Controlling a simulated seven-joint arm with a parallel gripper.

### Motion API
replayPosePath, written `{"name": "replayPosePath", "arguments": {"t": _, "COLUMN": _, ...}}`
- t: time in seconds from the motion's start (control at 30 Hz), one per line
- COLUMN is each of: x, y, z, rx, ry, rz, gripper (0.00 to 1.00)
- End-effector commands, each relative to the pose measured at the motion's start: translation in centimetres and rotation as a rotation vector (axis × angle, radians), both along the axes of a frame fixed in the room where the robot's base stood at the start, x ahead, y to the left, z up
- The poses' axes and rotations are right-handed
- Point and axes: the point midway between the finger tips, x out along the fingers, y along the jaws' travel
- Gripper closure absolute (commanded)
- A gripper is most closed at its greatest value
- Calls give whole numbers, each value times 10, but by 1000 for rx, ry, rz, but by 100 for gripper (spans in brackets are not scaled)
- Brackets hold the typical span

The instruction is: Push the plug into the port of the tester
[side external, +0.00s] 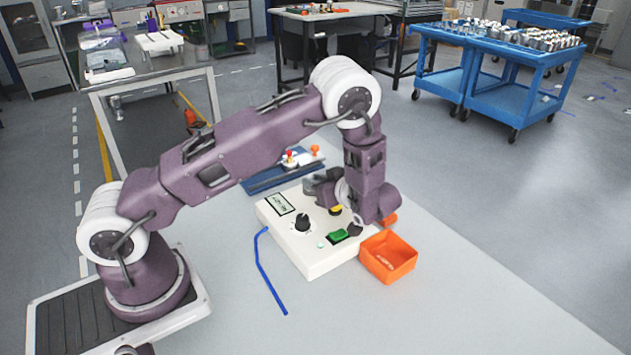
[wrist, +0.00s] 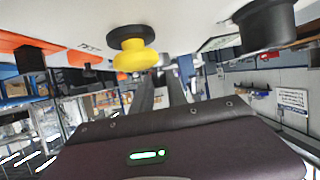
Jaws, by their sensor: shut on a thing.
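The tester (side external: 310,250) is a white box on the table, with a display, a black knob (side external: 302,222), a green switch (side external: 338,236) and a yellow button (side external: 335,210). My gripper is low over the tester's far right part, largely hidden by my wrist in the side view. In the wrist view, the dark fingers of my gripper (wrist: 166,72) are close together beside the yellow button (wrist: 135,62), with the black knob (wrist: 265,25) to the right. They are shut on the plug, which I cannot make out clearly. The port is not visible; I cannot tell whether the plug touches it.
An orange bin (side external: 388,258) stands close to the tester's right side. A thin blue strip or cable (side external: 265,270) lies left of the tester. A blue tray (side external: 280,172) with small parts is behind it. The table's front right is clear.

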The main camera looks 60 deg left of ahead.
Motion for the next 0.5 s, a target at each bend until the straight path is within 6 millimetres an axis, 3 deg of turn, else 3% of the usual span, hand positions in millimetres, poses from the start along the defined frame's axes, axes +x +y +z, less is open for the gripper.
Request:
{"name": "replayPosePath", "arguments": {"t": 0.37, "x": 0, "y": 0, "z": -3, "rx": 0, "ry": 0, "rz": 0, "gripper": 100}}
{"name": "replayPosePath", "arguments": {"t": 0.4, "x": 0, "y": 0, "z": -3, "rx": 0, "ry": 0, "rz": 0, "gripper": 78}}
{"name": "replayPosePath", "arguments": {"t": 0.5, "x": 0, "y": 0, "z": -3, "rx": 0, "ry": 0, "rz": 0, "gripper": 58}}
